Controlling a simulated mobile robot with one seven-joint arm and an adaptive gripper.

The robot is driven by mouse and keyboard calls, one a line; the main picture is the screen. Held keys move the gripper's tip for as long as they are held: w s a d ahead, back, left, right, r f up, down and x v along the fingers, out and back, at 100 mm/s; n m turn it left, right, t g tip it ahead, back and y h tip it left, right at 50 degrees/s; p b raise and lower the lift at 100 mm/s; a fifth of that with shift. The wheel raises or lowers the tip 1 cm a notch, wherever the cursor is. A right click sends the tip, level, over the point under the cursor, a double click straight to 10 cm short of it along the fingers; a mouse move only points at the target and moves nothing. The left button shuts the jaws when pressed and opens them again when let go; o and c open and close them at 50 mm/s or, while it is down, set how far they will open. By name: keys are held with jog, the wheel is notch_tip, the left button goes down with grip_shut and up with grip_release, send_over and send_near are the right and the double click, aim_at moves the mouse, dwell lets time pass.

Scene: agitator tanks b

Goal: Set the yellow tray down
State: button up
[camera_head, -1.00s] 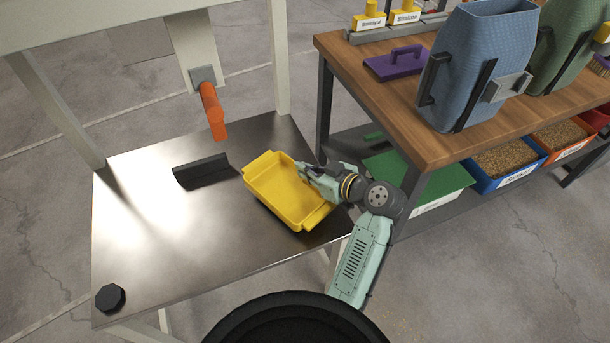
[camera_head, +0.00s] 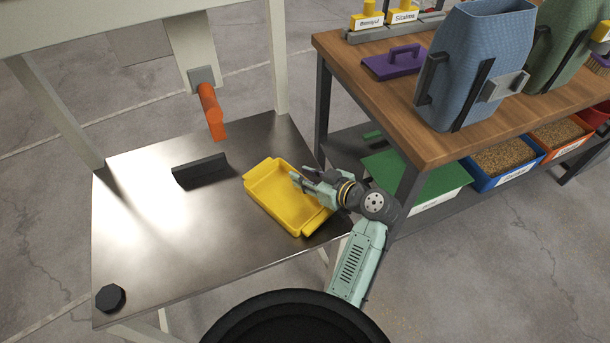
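The yellow tray (camera_head: 272,186) is a shallow rectangular tray with a lip at each end. It appears to rest flat and upright on the steel table (camera_head: 150,240), near the table's right side, and looks empty. My gripper (camera_head: 299,176) is over the tray's right long side, with its two fingers spread apart. The fingers appear clear of the rim and hold nothing. My gripper hides part of the tray's right rim.
A dark angled bar (camera_head: 200,170) lies left of the tray, below an orange spout (camera_head: 211,112). A black knob (camera_head: 110,298) is at the table's front left corner. A wooden bench (camera_head: 450,140) with a blue container (camera_head: 478,70) stands right. The table's left half is largely clear.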

jog(key=b+v, duration=0.2)
jog(key=v, duration=1)
jog(key=shift+r, duration=0.1)
